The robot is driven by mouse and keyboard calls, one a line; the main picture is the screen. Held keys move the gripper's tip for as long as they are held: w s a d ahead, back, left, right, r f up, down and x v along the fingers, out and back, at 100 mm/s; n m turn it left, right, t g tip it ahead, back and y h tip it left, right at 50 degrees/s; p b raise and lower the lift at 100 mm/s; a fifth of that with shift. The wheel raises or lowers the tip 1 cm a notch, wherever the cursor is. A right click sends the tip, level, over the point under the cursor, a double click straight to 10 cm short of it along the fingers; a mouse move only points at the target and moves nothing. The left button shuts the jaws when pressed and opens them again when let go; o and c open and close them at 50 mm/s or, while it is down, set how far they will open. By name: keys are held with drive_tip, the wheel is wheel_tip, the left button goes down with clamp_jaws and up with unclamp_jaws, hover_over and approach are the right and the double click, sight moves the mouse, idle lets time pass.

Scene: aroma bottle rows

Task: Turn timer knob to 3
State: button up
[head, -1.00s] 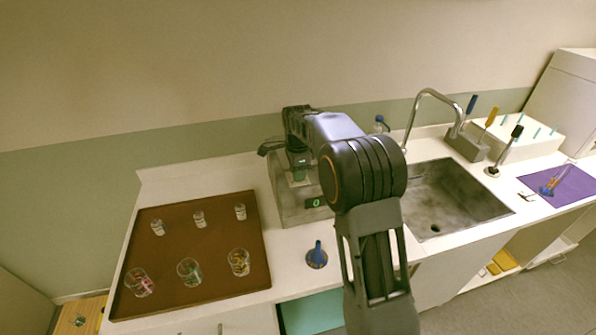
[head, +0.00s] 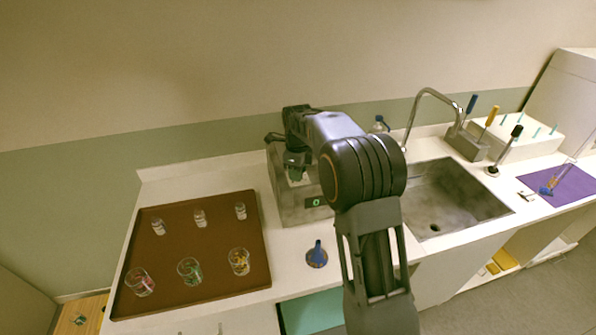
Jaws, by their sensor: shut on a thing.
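A grey metal box (head: 291,213) stands on the counter behind my arm. A small dark display (head: 315,202) on its front shows a green 0. My gripper (head: 294,172) is at the top of the box, left of my arm's black joint. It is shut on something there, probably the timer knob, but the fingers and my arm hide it. I cannot make out a knob or its markings.
A brown tray (head: 205,297) with several small glasses lies on the left. A blue funnel-like item (head: 317,255) stands in front of the box. A sink (head: 455,212) with a faucet (head: 428,95) is to the right, and a purple mat (head: 565,186) lies beyond it.

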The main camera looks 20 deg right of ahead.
idle(0.5)
drive_tip(key=o, duration=0.9)
drive_tip(key=shift+r, duration=0.15)
wheel_tip(320, 180, up, 14)
drive_tip(key=shift+f+b, duration=0.2)
drive_tip(key=shift+b, duration=0.1)
